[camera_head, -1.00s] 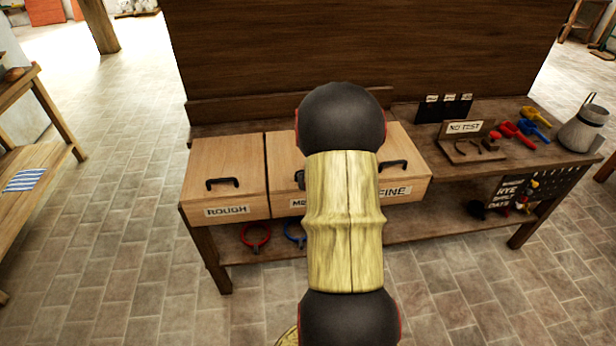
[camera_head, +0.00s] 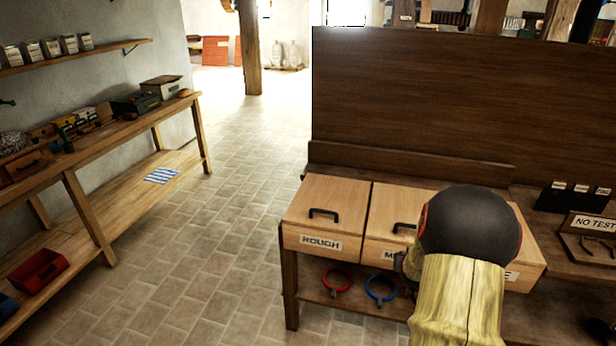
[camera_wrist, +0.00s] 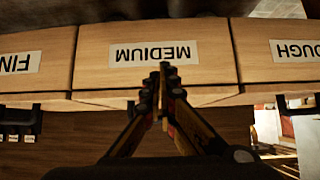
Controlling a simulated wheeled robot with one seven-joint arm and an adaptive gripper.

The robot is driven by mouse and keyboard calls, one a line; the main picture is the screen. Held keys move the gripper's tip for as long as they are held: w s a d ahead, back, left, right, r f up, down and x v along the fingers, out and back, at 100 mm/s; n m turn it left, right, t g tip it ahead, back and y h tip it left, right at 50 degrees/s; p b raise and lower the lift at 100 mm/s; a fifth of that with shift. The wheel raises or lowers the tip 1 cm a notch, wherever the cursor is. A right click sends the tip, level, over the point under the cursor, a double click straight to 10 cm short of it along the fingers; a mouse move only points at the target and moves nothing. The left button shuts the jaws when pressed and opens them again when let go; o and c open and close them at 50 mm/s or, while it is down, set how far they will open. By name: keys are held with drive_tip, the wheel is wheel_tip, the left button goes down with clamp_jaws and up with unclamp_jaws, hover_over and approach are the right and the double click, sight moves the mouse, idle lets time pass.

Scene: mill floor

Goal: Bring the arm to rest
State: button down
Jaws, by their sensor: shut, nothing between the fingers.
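In the wrist view my gripper (camera_wrist: 165,80) is shut and empty, its fingertips together in front of the box labelled MEDIUM (camera_wrist: 95,60). The labels appear upside down there. In the head view my arm covers part of the MEDIUM box and most of the FINE box (camera_head: 527,248). The ROUGH box (camera_head: 322,208) stands clear at the left end of the bench. Whether the fingertips touch the MEDIUM box cannot be told.
A tall wooden panel (camera_head: 460,110) stands behind. A side table (camera_head: 110,137) stands left; tiled floor between is clear.

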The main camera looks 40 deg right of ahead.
drive_tip(key=s+a+f+g+y, duration=0.3)
drive_tip(key=s+a+f+y, duration=0.15)
drive_tip(key=s+a, duration=0.3)
drive_tip(key=s+a+r+n+y+p, duration=0.1)
drive_tip(key=a+r+n, duration=0.2)
drive_tip(key=a+r, duration=0.7)
drive_tip(key=s+a+r+n+t+y+p, duration=0.1)
drive_tip(key=a+r+n, duration=0.2)
drive_tip(key=a+r, duration=0.8)
drive_tip(key=s+a+r+n+t+y+p, duration=0.1)
drive_tip(key=a+r+n, duration=0.3)
drive_tip(key=a+r, duration=0.7)
drive_tip(key=a, duration=1.1)
drive_tip(key=shift+a, duration=0.2)
drive_tip(key=shift+s+r+y, duration=0.1)
drive_tip(key=shift+y, duration=0.15)
